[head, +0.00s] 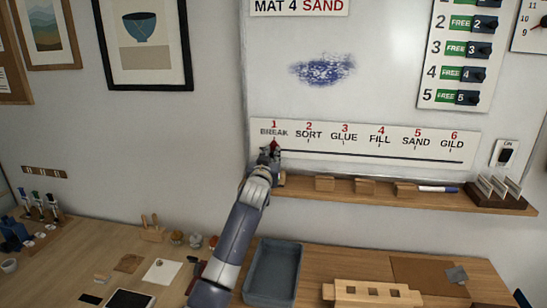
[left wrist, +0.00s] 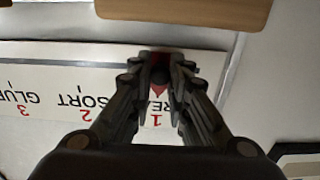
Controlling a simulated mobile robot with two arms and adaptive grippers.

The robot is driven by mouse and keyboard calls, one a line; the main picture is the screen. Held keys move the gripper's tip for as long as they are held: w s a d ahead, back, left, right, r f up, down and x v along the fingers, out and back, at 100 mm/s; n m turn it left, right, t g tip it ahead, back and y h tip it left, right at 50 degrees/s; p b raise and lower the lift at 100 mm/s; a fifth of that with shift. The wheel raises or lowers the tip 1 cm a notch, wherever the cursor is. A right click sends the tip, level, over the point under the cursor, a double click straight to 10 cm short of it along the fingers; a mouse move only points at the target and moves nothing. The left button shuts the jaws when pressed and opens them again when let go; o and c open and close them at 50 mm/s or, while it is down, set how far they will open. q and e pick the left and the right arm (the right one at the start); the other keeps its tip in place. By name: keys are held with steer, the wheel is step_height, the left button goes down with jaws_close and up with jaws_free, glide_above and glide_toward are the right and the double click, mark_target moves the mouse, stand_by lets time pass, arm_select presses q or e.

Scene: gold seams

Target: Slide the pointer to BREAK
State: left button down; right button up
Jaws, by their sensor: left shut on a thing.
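The strip (head: 400,148) on the whiteboard carries a row of labels from 1 BREAK (head: 273,132) at the left to 6 GILD (head: 452,144) at the right, with a dark track below them. The red pointer (head: 275,143) is at the track's left end, just under BREAK. My left gripper (head: 269,155) is shut on the pointer there. In the left wrist view the picture is upside down, and the red pointer (left wrist: 158,92) shows between the fingers (left wrist: 160,78), its tip towards the 1 and the partly covered word BREAK. My right gripper is out of view.
A wooden ledge (head: 390,199) below the strip holds several wooden blocks, a marker (head: 438,189) and a dark card holder (head: 500,196). The workbench below carries a grey tray (head: 273,272) and small items.

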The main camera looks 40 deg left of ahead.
arm_select(q)
steer(key=shift+a, duration=0.15)
steer(key=c, duration=1.7)
jaws_free()
steer(key=shift+o, duration=0.9)
steer(key=shift+s+a, duration=0.15)
steer(key=shift+s+d, duration=0.2)
steer(key=shift+d, duration=0.1)
steer(key=v, duration=1.1)
steer(key=shift+s, duration=0.25)
steer(key=shift+f, duration=0.1)
